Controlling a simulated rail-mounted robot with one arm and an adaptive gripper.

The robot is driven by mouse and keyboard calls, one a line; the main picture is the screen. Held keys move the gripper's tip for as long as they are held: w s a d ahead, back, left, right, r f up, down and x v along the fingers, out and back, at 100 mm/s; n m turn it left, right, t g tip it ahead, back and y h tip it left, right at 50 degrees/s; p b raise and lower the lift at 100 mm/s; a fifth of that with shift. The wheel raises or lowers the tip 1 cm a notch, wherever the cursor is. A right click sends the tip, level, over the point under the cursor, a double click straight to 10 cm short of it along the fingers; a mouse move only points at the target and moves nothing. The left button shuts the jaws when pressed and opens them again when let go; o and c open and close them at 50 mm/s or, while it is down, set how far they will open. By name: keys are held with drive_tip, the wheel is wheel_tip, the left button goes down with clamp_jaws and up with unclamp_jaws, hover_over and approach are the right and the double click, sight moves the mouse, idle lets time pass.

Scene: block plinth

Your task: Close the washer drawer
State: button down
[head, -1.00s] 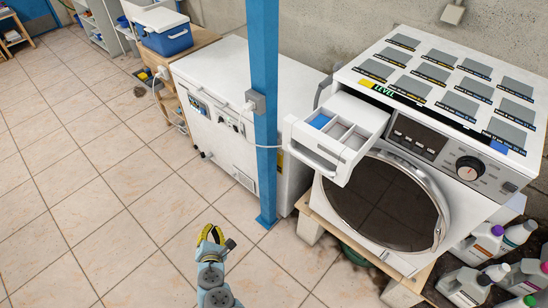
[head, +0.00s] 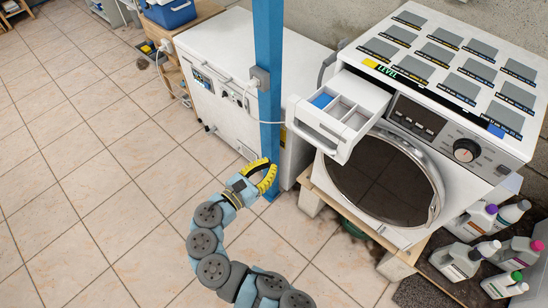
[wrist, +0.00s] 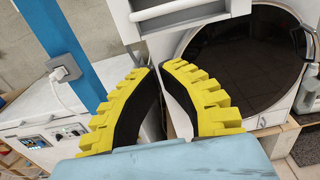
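The washer drawer (head: 328,138) is white and sticks well out of the washer's upper left front, above the round dark door. Its compartments are open to view from above, one with a blue part. In the wrist view the drawer front (wrist: 180,18) shows at the top, beyond my fingers. My gripper (head: 268,170) is left of and lower than the drawer in the head view, apart from it. Its two yellow, ridged fingers (wrist: 158,67) converge, with their tips nearly meeting and nothing between them.
A cable runs from the post's socket. Several bottles (head: 480,240) stand at right. Tiled floor at left is clear.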

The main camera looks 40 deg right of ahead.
drive_tip(key=w+d+p, duration=0.2)
drive_tip(key=d, duration=1)
drive_tip(key=shift+w+d, duration=0.1)
drive_tip(key=shift+d, duration=0.05)
